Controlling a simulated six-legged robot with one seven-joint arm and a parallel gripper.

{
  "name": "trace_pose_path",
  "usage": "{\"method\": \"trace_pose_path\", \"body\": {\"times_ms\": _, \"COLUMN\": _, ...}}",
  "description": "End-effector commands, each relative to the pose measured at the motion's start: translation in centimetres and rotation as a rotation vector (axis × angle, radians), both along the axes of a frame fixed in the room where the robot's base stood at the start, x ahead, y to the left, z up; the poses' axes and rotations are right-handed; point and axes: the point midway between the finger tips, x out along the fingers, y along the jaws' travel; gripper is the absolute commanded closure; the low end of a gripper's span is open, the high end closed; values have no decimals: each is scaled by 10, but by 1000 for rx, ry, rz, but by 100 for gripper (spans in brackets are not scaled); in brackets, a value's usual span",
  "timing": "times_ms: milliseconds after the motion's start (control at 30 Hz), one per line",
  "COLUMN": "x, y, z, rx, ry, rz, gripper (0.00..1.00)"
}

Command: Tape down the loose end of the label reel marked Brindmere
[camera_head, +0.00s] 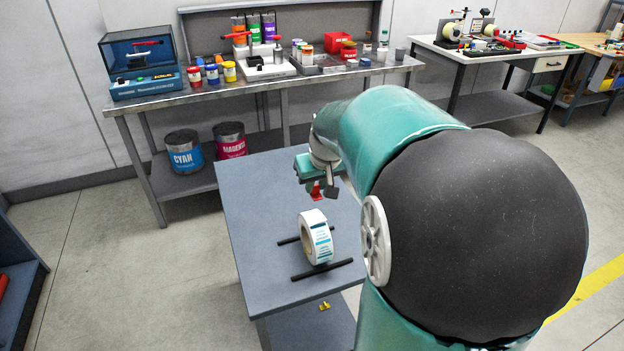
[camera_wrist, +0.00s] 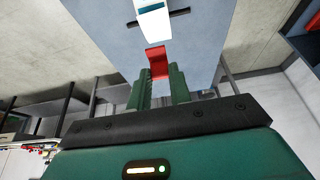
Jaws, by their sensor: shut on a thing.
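A label reel (camera_head: 316,238) with white and teal printed labels stands on edge on a grey-blue table (camera_head: 262,190), between two dark rods (camera_head: 322,270). Its printing is too small to read, and I cannot make out a loose end. My gripper (camera_head: 322,190) is above the table, behind the reel and apart from it. It is shut on a small red piece (camera_wrist: 158,62), which sticks out past the fingertips; the red piece also shows in the head view (camera_head: 316,191). In the wrist view the reel (camera_wrist: 152,22) lies just beyond the red piece.
A long bench (camera_head: 150,103) with colored jars stands behind the table, with cyan (camera_head: 184,152) and magenta (camera_head: 230,140) cans on its lower shelf. Another bench (camera_head: 470,50) is at the back right. A small yellow object (camera_head: 324,306) lies below the table's front edge.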

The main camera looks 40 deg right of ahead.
Motion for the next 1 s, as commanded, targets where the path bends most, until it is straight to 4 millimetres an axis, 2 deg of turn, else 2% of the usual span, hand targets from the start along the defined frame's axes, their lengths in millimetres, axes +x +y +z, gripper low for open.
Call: {"method": "trace_pose_path", "body": {"times_ms": 1000, "x": 0, "y": 1, "z": -51, "rx": 2, "ry": 4, "rz": 0, "gripper": 100}}
